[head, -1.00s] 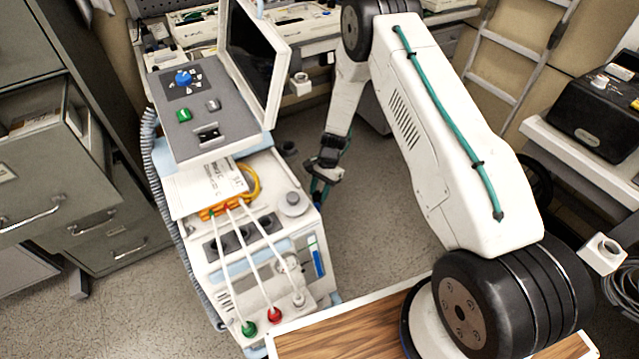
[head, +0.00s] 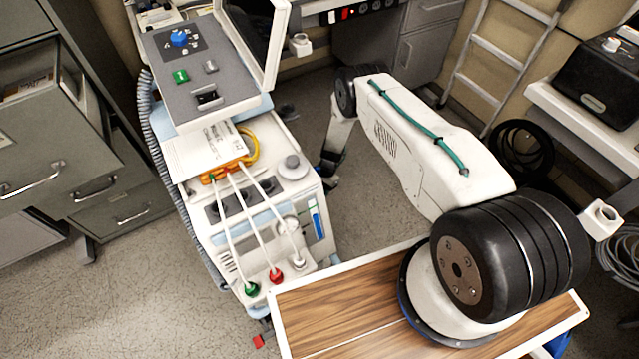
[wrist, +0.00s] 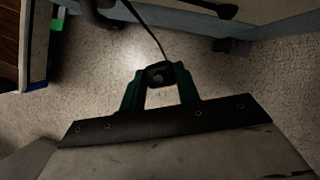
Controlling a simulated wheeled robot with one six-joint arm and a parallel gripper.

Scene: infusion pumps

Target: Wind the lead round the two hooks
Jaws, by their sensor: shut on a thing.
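My gripper (wrist: 158,75) is shut on a small dark ring-like end in the wrist view, between its green fingers. A thin dark lead (wrist: 150,30) runs up from this end toward the top edge. In the head view my gripper (head: 328,172) is low beside the right side of the white pump cart (head: 318,235), and what it holds is too small to make out there. In the wrist view a dark curved part (wrist: 95,14) shows at the top left; I cannot tell if it is a hook. The two hooks are not clearly visible in either view.
A wood-topped surface (head: 330,310) lies at the front. Filing drawers (head: 60,150) stand left, a ladder (head: 490,70) at the back right. Open floor (head: 375,205) lies right of the cart.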

